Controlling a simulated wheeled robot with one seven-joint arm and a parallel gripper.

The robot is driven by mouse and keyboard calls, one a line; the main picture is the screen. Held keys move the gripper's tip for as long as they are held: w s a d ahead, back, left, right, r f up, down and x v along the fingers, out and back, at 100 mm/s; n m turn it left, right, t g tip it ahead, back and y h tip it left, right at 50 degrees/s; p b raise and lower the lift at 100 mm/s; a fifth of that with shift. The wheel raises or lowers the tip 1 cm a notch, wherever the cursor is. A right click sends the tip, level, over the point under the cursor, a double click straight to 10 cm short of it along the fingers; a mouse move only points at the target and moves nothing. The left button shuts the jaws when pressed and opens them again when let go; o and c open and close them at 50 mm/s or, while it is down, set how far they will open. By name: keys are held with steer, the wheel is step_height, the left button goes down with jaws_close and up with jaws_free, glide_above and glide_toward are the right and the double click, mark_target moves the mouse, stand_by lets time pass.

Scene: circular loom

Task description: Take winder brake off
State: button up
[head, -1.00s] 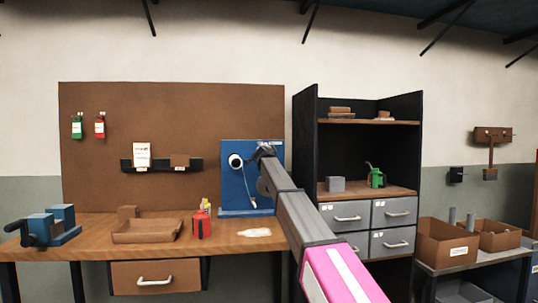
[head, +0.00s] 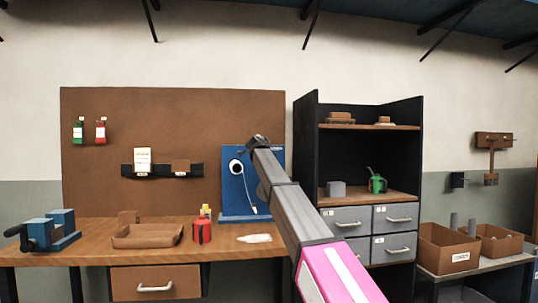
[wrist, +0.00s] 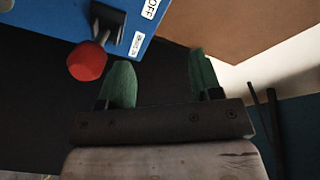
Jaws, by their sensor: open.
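The blue winder panel (head: 234,190) stands upright on the bench, with a round dial and a hanging white cord. In the wrist view its blue face (wrist: 48,20) carries a brake lever (wrist: 105,22) with a red knob (wrist: 87,61). An "OFF" label (wrist: 150,8) and a smaller label (wrist: 137,43), too small to read, lie beside the lever. My gripper (wrist: 160,76) is open with green fingertips and holds nothing. The knob is just left of the left fingertip, not between the fingers. In the head view my gripper (head: 257,142) is at the panel's top; my arm hides part of the panel.
A dark shelf unit (head: 305,150) with drawers stands close right of the panel.

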steer(key=s+a+r, duration=0.4)
steer(key=s, duration=0.1)
steer(key=shift+s+a+r, duration=0.2)
steer(key=shift+s+a, duration=0.05)
steer(key=shift+a, duration=0.1)
stand_by(0.3)
